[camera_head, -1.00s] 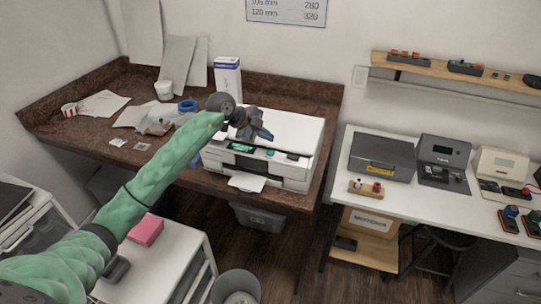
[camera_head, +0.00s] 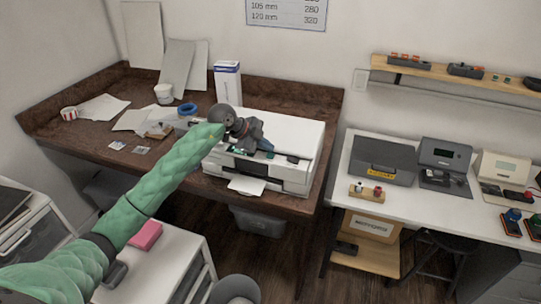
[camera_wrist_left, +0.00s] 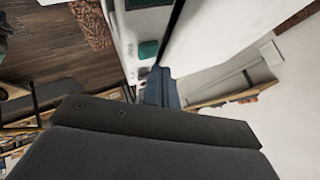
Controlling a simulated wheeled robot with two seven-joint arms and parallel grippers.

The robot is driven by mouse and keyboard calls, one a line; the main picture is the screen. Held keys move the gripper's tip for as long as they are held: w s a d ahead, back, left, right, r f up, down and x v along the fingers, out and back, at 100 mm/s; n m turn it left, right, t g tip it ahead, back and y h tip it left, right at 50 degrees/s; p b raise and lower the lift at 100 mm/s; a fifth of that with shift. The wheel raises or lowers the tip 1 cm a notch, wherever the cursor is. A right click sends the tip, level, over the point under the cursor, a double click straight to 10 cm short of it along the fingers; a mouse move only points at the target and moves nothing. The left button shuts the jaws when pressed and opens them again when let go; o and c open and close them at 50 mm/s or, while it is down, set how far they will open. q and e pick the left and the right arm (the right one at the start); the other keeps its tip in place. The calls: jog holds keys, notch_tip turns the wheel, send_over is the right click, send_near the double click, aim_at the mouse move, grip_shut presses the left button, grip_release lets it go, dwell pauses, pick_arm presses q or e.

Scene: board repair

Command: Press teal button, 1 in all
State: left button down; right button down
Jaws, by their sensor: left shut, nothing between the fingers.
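The white printer (camera_head: 300,130) stands on the brown desk, with a control strip along its front top edge. In the left wrist view, the teal button (camera_wrist_left: 148,50) is a small rounded block on the printer's pale panel. My left gripper (camera_head: 263,144) is shut and empty, low over the front of the printer. Its dark fingers (camera_wrist_left: 160,84) show close beside the teal button in the wrist view; I cannot tell whether they touch it. In the head view, the gripper largely covers the button's area. My right gripper is not in view.
A white and blue box (camera_head: 228,84) stands behind the printer. A blue tape roll (camera_head: 187,108) and papers lie to its left. A paper sheet (camera_head: 246,185) sticks out of the printer's front. A white bench (camera_head: 410,200) with devices stands to the right.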

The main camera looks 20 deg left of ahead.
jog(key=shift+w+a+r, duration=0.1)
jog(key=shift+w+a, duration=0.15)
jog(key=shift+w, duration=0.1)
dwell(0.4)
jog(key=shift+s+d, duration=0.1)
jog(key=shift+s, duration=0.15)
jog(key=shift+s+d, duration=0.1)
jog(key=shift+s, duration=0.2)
pick_arm(q)
jog(key=shift+f, duration=0.15)
jog(key=shift+f, duration=0.2)
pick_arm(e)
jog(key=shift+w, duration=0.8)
pick_arm(q)
jog(key=shift+f, duration=0.1)
